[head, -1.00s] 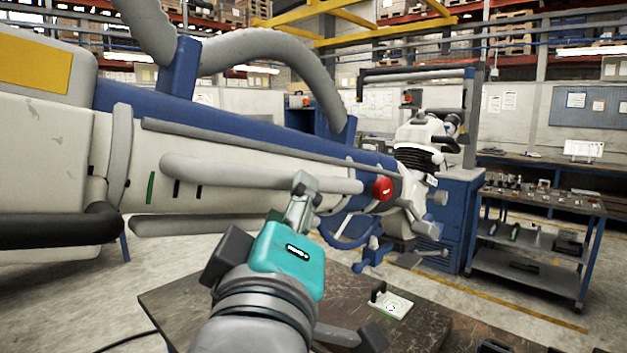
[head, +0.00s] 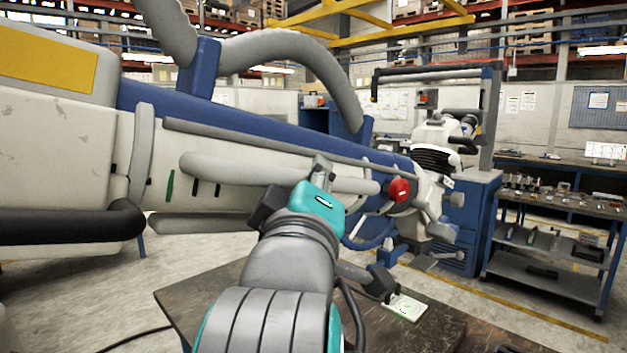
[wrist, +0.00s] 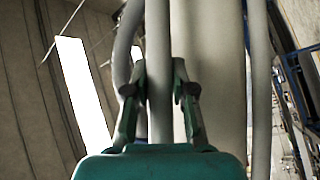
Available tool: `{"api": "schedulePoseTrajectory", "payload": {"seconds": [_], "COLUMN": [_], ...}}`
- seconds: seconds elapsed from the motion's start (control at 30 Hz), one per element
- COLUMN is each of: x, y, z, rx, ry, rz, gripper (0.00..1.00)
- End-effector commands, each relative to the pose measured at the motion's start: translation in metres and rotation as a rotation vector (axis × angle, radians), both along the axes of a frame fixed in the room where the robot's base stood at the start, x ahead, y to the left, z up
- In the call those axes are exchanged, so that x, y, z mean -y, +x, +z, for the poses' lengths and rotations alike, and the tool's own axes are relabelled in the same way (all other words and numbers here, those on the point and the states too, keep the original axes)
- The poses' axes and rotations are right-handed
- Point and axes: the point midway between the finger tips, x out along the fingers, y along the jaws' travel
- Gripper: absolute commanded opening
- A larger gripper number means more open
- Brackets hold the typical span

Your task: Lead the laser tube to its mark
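The laser tube (head: 265,145) seems to be the long white and blue body hanging across the head view, tapering right to a red knob (head: 400,190). A grey bar (head: 225,167) runs along its near side. My gripper (head: 321,168) is teal and stands in front of this bar. In the wrist view my gripper (wrist: 160,75) has its fingers apart, with a grey bar (wrist: 159,40) showing between them; I cannot tell whether they touch it. A white plate with a green ring (head: 408,309) lies on the dark table, perhaps the mark.
The dark table (head: 215,285) lies below the tube. A grey trolley (head: 545,240) with small parts is at the right. Floor shows free between the table and trolley.

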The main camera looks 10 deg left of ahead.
Motion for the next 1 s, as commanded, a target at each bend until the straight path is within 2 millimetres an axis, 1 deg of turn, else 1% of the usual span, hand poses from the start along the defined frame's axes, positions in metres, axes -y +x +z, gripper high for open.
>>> {"api": "schedulePoseTrajectory", "payload": {"seconds": [0.33,0.67,0.93,0.97,1.0], "x": [0.002,0.016,0.016,0.016,0.016], "y": [0.003,0.021,0.021,0.021,0.021], "z": [-0.001,-0.007,-0.007,-0.007,-0.007], "rx": [-0.001,-0.002,-0.002,-0.002,-0.002], "ry": [-0.001,-0.002,-0.001,-0.001,-0.001], "rz": [-0.001,-0.002,0.0,0.0,0.0], "gripper": [0.0,0.0,0.0,0.26,0.36]}}
